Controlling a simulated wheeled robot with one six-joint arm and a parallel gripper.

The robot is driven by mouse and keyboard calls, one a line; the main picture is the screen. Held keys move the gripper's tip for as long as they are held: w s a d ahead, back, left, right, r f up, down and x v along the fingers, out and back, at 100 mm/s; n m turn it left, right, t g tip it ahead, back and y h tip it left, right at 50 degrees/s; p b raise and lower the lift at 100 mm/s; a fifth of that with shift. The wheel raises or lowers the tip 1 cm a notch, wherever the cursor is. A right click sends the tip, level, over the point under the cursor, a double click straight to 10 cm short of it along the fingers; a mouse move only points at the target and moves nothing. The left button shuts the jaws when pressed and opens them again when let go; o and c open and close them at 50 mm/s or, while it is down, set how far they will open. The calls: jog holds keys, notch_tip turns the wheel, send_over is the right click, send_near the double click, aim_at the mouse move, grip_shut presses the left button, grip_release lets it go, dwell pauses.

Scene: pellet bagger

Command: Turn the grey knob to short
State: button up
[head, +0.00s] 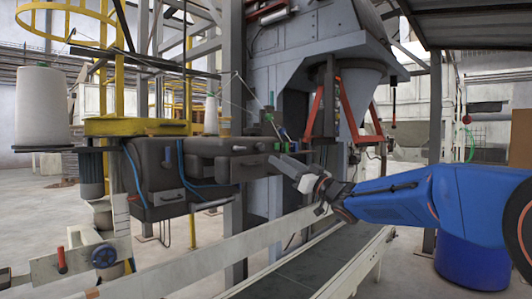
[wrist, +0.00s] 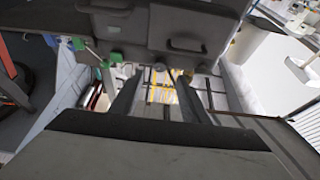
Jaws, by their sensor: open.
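My gripper (head: 277,161) reaches from the right, at the end of my blue arm, to the right end of the dark grey sewing head (head: 185,170). In the wrist view my gripper (wrist: 158,78) is open, with its two dark fingers apart. A small dark round part (wrist: 158,67) shows between and just beyond the fingertips; it may be the grey knob, but I cannot tell for sure. No setting mark can be read. In the head view the knob cannot be made out. Whether the fingers touch anything is unclear.
Green fittings (head: 283,134) sit just above my gripper. A conveyor (head: 310,272) with a pale side rail runs below. A white thread cone (head: 42,108) stands at the left. A blue drum (head: 472,265) stands under my arm. A hopper with red braces (head: 345,100) hangs behind.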

aim_at(262, 149)
jog(key=x, duration=0.8)
jog(key=shift+w+a+r, duration=0.1)
jog(key=shift+a, duration=0.1)
jog(key=c, duration=1.1)
